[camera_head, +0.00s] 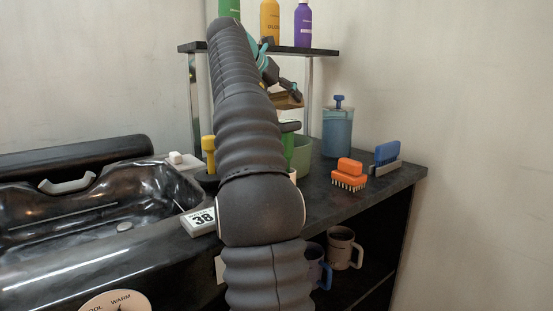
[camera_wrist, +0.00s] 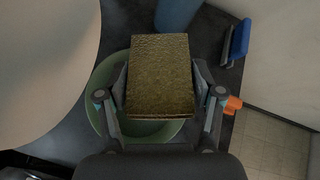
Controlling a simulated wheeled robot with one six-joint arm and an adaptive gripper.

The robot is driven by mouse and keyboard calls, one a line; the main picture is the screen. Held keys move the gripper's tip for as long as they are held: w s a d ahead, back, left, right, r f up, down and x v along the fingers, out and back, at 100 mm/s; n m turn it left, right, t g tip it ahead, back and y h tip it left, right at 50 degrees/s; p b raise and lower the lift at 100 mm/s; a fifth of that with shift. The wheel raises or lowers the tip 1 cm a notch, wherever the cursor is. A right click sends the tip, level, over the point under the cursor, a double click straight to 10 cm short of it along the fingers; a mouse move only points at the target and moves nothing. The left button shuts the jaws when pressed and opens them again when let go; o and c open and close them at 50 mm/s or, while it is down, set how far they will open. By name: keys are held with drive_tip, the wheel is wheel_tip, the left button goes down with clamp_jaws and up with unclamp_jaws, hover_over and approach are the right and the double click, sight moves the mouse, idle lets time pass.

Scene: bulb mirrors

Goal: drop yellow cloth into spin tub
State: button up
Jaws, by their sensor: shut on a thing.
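My gripper (camera_wrist: 160,92) is shut on a thick, textured, yellow-brown rectangular pad (camera_wrist: 160,70), which I take for the yellow cloth. In the head view the cloth (camera_head: 287,101) is partly hidden behind my arm, and my gripper (camera_head: 284,88) holds it in the air above the counter. A round green tub (camera_head: 302,155) stands on the counter below it, partly covered by my arm. In the wrist view the green tub (camera_wrist: 101,82) shows beneath and around the cloth, which covers part of its opening. I cannot tell the height between them.
A blue pump container (camera_head: 337,133) stands behind right of the tub. An orange brush (camera_head: 350,174) and a blue-and-grey tool (camera_head: 386,157) lie to the right. A shelf (camera_head: 310,50) with bottles is above. A black basin (camera_head: 100,205) is left, and mugs (camera_head: 344,248) sit below.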

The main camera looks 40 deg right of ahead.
drive_tip(key=shift+f, duration=2.15)
drive_tip(key=o, duration=1.4)
drive_tip(key=shift+o, duration=0.2)
drive_tip(key=v, duration=1.2)
